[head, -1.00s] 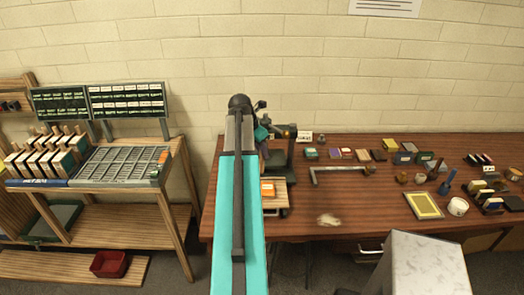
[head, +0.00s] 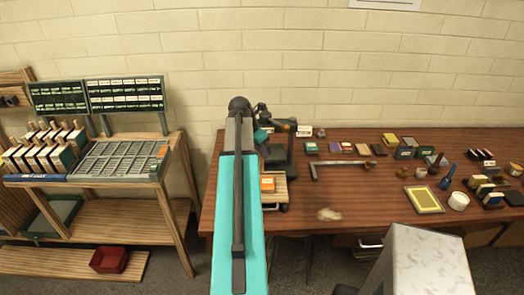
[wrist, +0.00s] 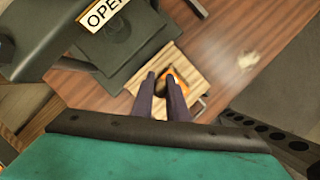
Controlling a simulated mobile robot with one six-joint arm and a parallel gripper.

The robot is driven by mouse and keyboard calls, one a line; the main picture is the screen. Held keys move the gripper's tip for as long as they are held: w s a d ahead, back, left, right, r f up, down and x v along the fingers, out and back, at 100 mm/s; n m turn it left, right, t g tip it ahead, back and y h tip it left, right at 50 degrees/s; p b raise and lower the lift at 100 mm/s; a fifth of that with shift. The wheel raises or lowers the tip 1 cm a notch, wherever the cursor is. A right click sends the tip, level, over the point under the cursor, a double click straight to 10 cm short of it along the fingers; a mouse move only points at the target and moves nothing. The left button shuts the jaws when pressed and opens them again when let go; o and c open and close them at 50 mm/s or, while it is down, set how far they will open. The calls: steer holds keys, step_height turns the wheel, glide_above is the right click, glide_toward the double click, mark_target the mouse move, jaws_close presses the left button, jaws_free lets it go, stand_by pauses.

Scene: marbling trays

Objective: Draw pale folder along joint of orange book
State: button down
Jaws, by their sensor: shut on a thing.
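The orange book (head: 267,184) lies on a small pale wooden board (head: 279,197) at the table's left end, partly hidden behind my arm in the head view. In the wrist view the orange book (wrist: 178,76) shows just beyond and between my fingers. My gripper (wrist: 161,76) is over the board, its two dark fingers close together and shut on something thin. I take this to be the pale folder; the fingers hide it and I cannot make out its shape or whether it touches the book.
A dark press-like stand (head: 280,153) rises close behind the board; a sign (wrist: 101,13) is near it. A pale crumpled patch (head: 329,214) lies on the table to the right. A metal angle bar (head: 314,171) and several small blocks lie farther right. The table's front middle is mostly clear.

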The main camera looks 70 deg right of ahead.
steer(key=shift+f+b, duration=0.4)
steer(key=shift+f, duration=0.4)
steer(key=shift+f, duration=0.4)
stand_by(0.4)
steer(key=shift+s+a+p, duration=0.25)
steer(key=shift+a+p, duration=0.15)
steer(key=shift+a, duration=0.2)
stand_by(0.7)
steer(key=shift+s+a, duration=0.1)
steer(key=shift+a, duration=0.1)
steer(key=shift+s+a+p, duration=0.25)
steer(key=shift+a+p, duration=0.4)
steer(key=shift+a, duration=0.1)
stand_by(1.1)
steer(key=shift+s+a, duration=0.25)
steer(key=shift+a, duration=0.4)
steer(key=shift+s+a, duration=0.25)
steer(key=shift+a, duration=0.35)
stand_by(1.8)
